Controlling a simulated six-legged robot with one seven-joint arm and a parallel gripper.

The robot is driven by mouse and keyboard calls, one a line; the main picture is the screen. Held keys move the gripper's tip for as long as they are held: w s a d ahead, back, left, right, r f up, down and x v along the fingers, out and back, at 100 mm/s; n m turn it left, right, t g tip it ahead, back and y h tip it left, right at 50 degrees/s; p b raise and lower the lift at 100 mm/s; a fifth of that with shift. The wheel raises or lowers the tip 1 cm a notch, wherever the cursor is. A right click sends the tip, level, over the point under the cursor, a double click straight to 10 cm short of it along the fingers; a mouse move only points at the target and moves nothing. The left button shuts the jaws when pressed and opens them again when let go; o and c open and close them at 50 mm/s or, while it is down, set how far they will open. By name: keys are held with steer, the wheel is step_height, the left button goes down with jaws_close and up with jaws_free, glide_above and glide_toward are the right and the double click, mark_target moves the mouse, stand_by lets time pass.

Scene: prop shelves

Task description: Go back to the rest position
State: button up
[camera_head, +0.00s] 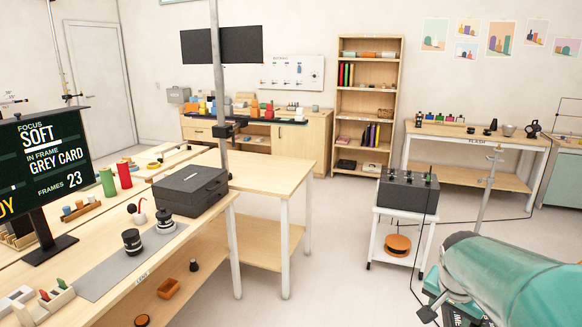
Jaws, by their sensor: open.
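My arm's teal link (520,282) reaches in from the lower right corner. My gripper (428,298) shows only in part, at the bottom edge just left of this link. Its jaws are apart, and I see nothing held between them. The link and the picture edge hide the rest of it. It is over the floor, in front of a small white cart (400,226), and apart from the wooden workbench (215,215) on the left.
A black case (190,190), lens-like pieces and a display screen (45,170) stand on the left bench. A grey box (408,193) with cables tops the cart. A thin stand (488,185) rises behind my arm. The floor (330,285) between bench and cart is clear.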

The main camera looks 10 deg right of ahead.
steer(key=s+a+r+n+t+y, duration=0.1)
steer(key=a+n, duration=0.3)
steer(key=a, duration=0.4)
steer(key=s+a+r+n+t+y, duration=0.1)
steer(key=s+a+r+n, duration=0.1)
steer(key=a, duration=0.7)
steer(key=s+a+r+n+y, duration=0.1)
steer(key=s+a+n, duration=0.4)
steer(key=a, duration=0.3)
steer(key=shift+a+r+n+t, duration=0.2)
steer(key=shift+a+n+t, duration=0.1)
steer(key=shift+t, duration=0.1)
steer(key=shift+c, duration=0.4)
jaws_close()
